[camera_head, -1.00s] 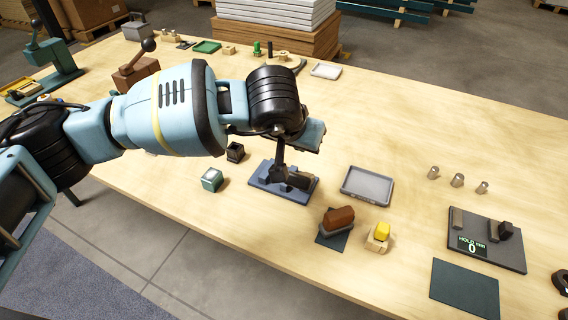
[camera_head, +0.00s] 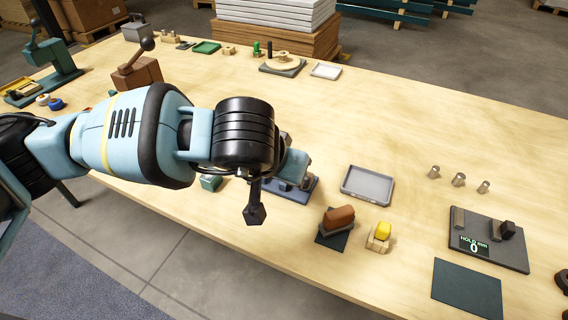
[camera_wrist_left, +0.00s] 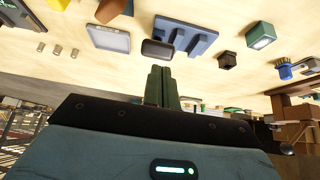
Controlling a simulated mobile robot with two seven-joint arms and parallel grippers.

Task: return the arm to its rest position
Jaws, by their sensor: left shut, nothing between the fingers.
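My right gripper is in neither view.
A grey tray (camera_head: 368,186), a brown block (camera_head: 339,217) and a yellow piece (camera_head: 383,231) stand right of the gripper. A green-topped cube (camera_head: 210,183) is partly hidden behind the arm.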

